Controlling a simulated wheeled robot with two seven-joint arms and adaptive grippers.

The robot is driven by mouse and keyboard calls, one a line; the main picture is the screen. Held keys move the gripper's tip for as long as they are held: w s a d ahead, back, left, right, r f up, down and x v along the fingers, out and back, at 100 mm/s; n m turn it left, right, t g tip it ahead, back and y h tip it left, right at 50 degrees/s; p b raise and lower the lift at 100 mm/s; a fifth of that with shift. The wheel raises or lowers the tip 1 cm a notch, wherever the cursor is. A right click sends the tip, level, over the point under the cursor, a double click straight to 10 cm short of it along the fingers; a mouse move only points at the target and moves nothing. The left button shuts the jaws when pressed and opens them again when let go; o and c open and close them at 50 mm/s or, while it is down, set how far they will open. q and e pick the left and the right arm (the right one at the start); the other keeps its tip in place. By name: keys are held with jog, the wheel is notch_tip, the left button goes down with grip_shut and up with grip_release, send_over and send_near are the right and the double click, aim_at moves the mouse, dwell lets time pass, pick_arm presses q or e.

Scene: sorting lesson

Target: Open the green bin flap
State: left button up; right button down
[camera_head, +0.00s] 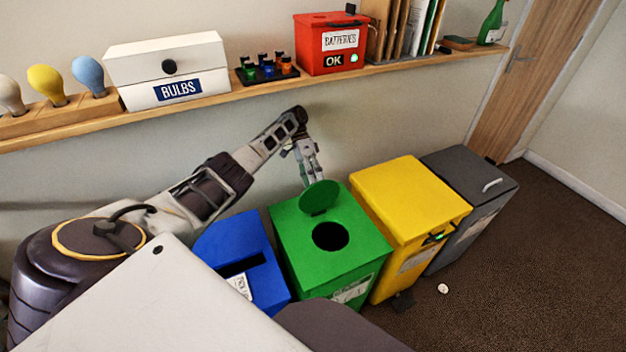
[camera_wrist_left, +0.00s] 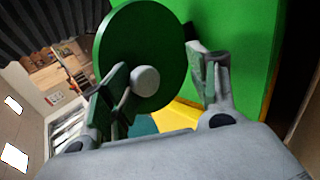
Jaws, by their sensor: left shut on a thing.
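The green bin (camera_head: 300,255) stands on the floor between the blue and yellow bins. Its round green flap (camera_head: 319,197) is swung up at the back edge of the round hole (camera_head: 331,236), which shows dark and uncovered. My left gripper (camera_head: 312,178) is behind the raised flap, reaching down from above; the flap hides its fingertips in the head view. In the left wrist view the flap (camera_wrist_left: 120,45) with its pale round knob (camera_wrist_left: 146,80) is at my left gripper (camera_wrist_left: 160,85), which is shut on the flap. My right gripper is not in view.
The blue bin (camera_head: 242,250) is close on the left. The yellow bin (camera_head: 410,195) and dark grey bin (camera_head: 470,172) are on the right. A wall shelf (camera_head: 220,98) with boxes and bulbs runs behind my left arm. A small white object (camera_head: 443,288) lies on the carpet.

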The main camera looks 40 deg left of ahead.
pick_arm(q)
jog(key=shift+a, duration=0.1)
notch_tip(320, 180, up, 10)
dwell(1.1)
dwell(0.3)
dwell(0.4)
